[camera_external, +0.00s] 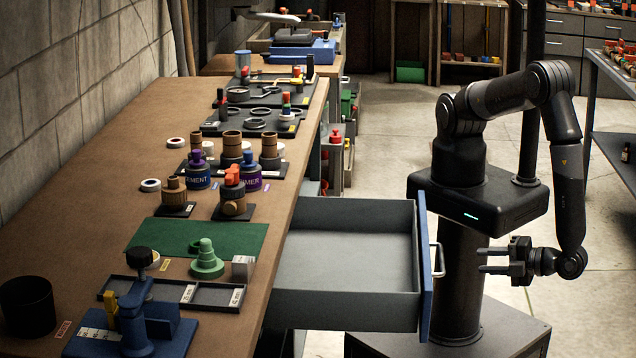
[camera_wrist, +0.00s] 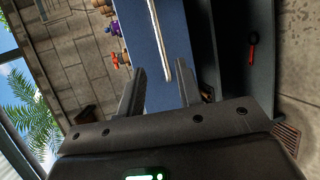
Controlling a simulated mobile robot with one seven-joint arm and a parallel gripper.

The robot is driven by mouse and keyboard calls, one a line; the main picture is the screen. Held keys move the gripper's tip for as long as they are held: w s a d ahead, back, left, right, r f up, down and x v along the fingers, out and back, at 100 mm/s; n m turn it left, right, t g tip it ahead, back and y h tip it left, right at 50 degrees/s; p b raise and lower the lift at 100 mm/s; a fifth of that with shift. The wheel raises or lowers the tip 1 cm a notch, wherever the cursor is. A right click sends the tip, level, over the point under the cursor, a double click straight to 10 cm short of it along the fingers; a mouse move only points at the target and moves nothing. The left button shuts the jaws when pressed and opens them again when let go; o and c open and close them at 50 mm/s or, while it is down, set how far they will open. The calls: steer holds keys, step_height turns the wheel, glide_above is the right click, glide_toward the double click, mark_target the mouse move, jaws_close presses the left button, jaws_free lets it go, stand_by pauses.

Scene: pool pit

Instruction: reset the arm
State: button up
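My gripper (camera_external: 496,260) is to the right of the open drawer (camera_external: 345,248), apart from it, with its fingers pointing left toward the drawer's blue front. The two fingers stand apart with nothing between them. In the wrist view my gripper (camera_wrist: 160,90) also shows open and empty, with the blue drawer front (camera_wrist: 150,45) and its pale handle (camera_wrist: 160,40) beyond the fingers. In the external view the drawer handle (camera_external: 438,261) lies just left of the fingertips. My arm is bent, its forearm hanging down from the elbow at the upper right.
The drawer sticks out from the bench and looks empty. A shelf (camera_external: 612,140) stands at the right. Open floor (camera_external: 385,140) lies behind my base.

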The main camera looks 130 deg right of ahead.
steer(key=shift+a, duration=0.1)
stand_by(0.5)
steer(key=w+d+r+m+g+y, duration=0.2)
steer(key=w+d+r+g+y, duration=0.2)
steer(key=d+r, duration=0.45)
steer(key=w+d+r+m+g+y, duration=0.1)
steer(key=w+d+r+g+y, duration=0.4)
steer(key=r, duration=0.6)
steer(key=s+d+r+m+t+y, duration=0.1)
steer(key=s+d+r+t+y, duration=0.1)
steer(key=s+d+r+t, duration=0.2)
steer(key=s+d+r+m+t+y, duration=0.1)
steer(key=s+d+r+t+y, duration=0.2)
steer(key=d+r, duration=0.8)
steer(key=s+d+t, duration=0.1)
steer(key=s+d, duration=0.1)
steer(key=d, duration=0.1)
steer(key=shift+s+d+t+y, duration=0.25)
steer(key=shift+s+t+y, duration=0.05)
steer(key=shift+s, duration=0.1)
